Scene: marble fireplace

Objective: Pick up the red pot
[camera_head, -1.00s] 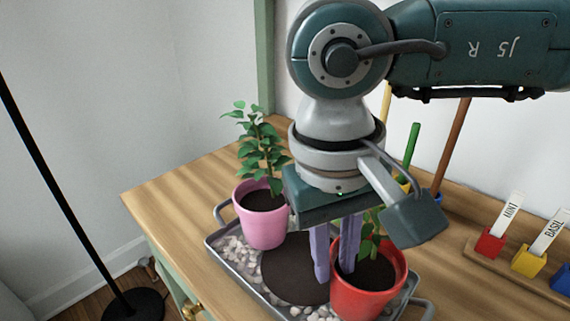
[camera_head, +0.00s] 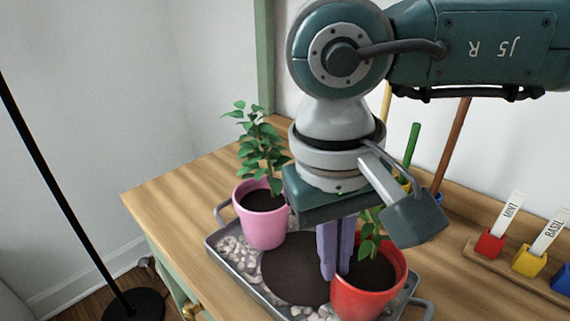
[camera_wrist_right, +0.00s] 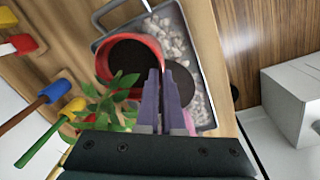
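The red pot (camera_head: 372,296) stands upright at the right end of the grey tray (camera_head: 235,272), with dark soil and a leafy plant in it. My right gripper (camera_head: 336,274) points down at the pot's left edge. Its two purple fingers are close together, pinching the rim, one inside and one outside. In the right wrist view, the red pot (camera_wrist_right: 104,62) lies just beyond the fingertips (camera_wrist_right: 163,74), with its rim between them. The gripper and wrist hide part of the plant in the head view. My left gripper is not in view.
A pink pot (camera_head: 264,228) with a taller plant stands at the tray's left end. A dark round patch (camera_head: 292,268) and pebbles lie between the pots. Behind are tools and a holder with red (camera_head: 490,243) and yellow (camera_head: 528,262) labelled blocks. The wooden tabletop (camera_head: 165,195) is clear at left.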

